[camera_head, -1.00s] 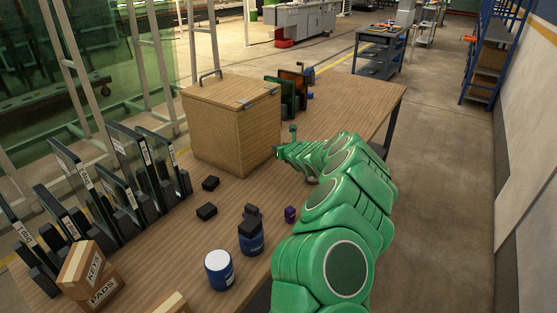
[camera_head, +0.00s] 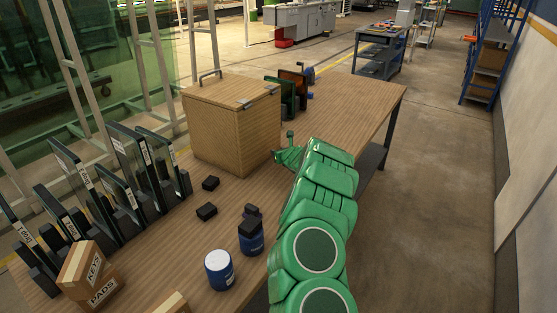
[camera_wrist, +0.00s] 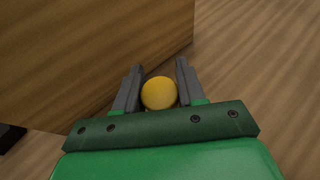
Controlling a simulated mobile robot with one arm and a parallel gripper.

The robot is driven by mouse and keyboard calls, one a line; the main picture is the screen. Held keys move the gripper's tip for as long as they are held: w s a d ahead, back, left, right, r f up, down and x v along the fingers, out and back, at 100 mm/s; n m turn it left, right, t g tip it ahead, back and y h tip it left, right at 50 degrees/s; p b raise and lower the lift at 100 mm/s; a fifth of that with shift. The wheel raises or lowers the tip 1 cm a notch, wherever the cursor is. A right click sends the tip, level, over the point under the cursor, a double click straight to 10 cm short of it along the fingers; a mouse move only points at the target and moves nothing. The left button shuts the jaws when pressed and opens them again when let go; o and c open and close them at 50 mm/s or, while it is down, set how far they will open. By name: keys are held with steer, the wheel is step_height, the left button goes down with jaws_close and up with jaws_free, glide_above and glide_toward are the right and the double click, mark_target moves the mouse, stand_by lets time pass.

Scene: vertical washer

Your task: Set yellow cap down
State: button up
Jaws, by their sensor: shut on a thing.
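The yellow cap (camera_wrist: 159,93) is round and sits between the two grey fingers of my gripper (camera_wrist: 158,88) in the wrist view. My gripper is shut on it, low over the wooden tabletop beside the wooden box (camera_wrist: 80,50). Whether the cap touches the table cannot be told. In the head view my green arm reaches up along the right part of the table, with its end near the box's (camera_head: 232,125) front right corner. The fingers and the cap are hidden there.
Blue jars (camera_head: 219,269) and small black blocks (camera_head: 207,211) stand left of my arm. Dark upright panels (camera_head: 130,165) line the left edge. Cartons (camera_head: 90,275) stand at the front left. The table (camera_head: 360,100) is mostly clear at the far right.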

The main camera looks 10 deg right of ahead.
steer(key=shift+w+f, duration=0.25)
steer(key=shift+w, duration=0.05)
steer(key=shift+w+f, duration=0.1)
steer(key=shift+w+f, duration=0.1)
steer(key=shift+f, duration=1.6)
steer(key=o, duration=1.1)
steer(key=shift+f, duration=0.1)
steer(key=shift+c, duration=0.2)
